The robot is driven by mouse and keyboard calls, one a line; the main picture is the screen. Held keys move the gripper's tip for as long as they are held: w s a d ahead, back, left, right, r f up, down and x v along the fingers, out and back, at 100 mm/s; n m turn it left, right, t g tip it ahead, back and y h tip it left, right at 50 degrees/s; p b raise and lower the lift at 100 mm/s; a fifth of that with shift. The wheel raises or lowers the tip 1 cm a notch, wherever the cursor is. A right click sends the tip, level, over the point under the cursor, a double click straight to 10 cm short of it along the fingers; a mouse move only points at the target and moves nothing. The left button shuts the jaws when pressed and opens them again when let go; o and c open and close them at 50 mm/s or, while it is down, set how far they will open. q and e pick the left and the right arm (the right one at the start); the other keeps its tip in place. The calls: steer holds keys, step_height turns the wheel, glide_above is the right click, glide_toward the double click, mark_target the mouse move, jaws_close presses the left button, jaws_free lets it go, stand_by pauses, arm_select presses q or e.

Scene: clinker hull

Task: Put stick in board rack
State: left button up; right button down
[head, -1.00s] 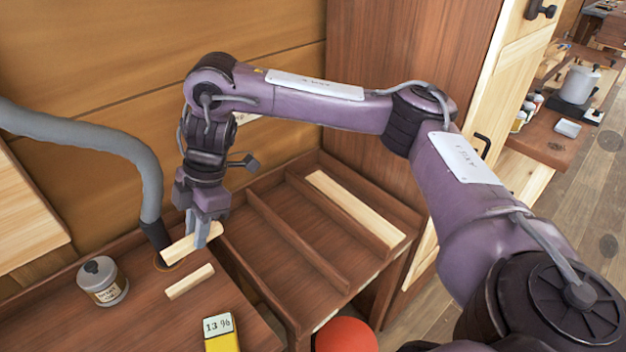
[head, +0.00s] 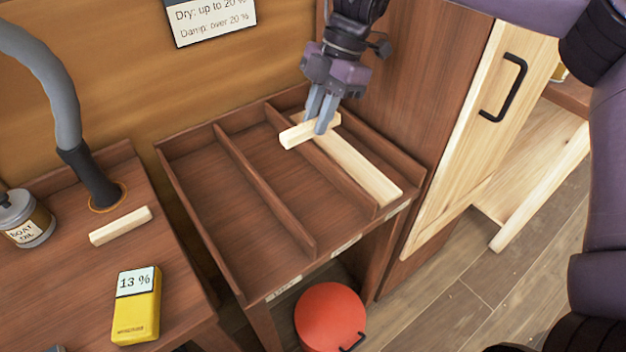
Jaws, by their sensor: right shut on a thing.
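My right gripper (head: 322,117) is shut on a short pale wooden stick (head: 297,135) and holds it over the far end of the board rack. The rack (head: 196,202) is a brown wooden tray with dividers that form long slots. A long pale board (head: 362,170) lies in its right slot. The held stick lies across the right divider and the far end of that board in the picture; I cannot tell whether it touches them. A second short pale stick (head: 120,226) lies on the bench at left. My left gripper is not in view.
A yellow meter (head: 137,308) reading 13 % and a boat oil can (head: 27,222) stand on the bench, by a grey hose (head: 62,110). A red round-topped container (head: 330,316) is below the rack. The left and middle slots are empty. A sign (head: 208,17) says "Dry: up to 20 %, Damp: over 20 %".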

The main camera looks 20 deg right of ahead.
glide_above(312, 204)
steer(key=d, duration=0.1)
steer(key=f, duration=1.4)
steer(key=shift+w+d+f, duration=0.2)
steer(key=shift+w+f, duration=0.05)
steer(key=shift+f, duration=0.1)
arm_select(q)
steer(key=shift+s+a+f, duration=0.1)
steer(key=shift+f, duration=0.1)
arm_select(e)
steer(key=shift+f, duration=2.55)
steer(key=shift+f, duration=0.15)
steer(key=c, duration=1.3)
jaws_free()
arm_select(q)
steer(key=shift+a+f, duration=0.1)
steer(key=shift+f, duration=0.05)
arm_select(e)
steer(key=v, duration=1.2)
steer(key=shift+r, duration=0.25)
